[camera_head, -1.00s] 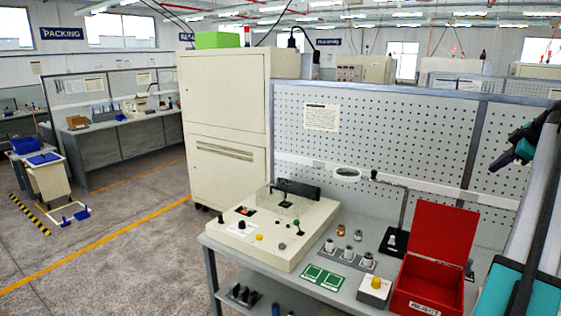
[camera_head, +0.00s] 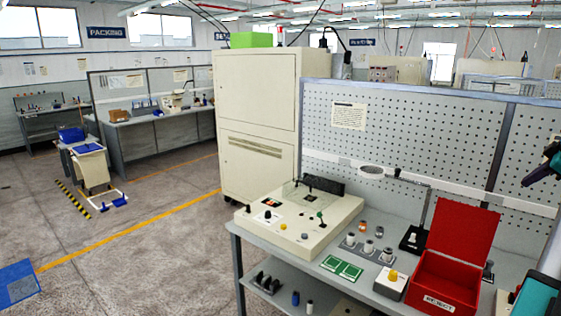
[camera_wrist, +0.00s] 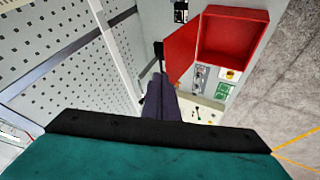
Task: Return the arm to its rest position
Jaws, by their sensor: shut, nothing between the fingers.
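My arm is raised at the right edge of the head view, beside the pegboard. My gripper (camera_head: 532,176) is partly cut off there, with dark fingers pointing left and down. In the wrist view my gripper's purple fingers (camera_wrist: 160,100) lie together, with nothing between them. They are above the bench and apart from everything on it. The wrist view looks down on the open red box (camera_wrist: 236,38), which also shows on the bench in the head view (camera_head: 443,284).
The grey bench (camera_head: 262,244) holds a cream test fixture (camera_head: 322,219), two green boards (camera_head: 342,268), a yellow-button box (camera_head: 391,283) and a magnifier lamp (camera_head: 412,239). The pegboard (camera_head: 400,135) rises behind. A tall cabinet (camera_head: 256,120) stands left. Open floor (camera_head: 150,250) lies at left.

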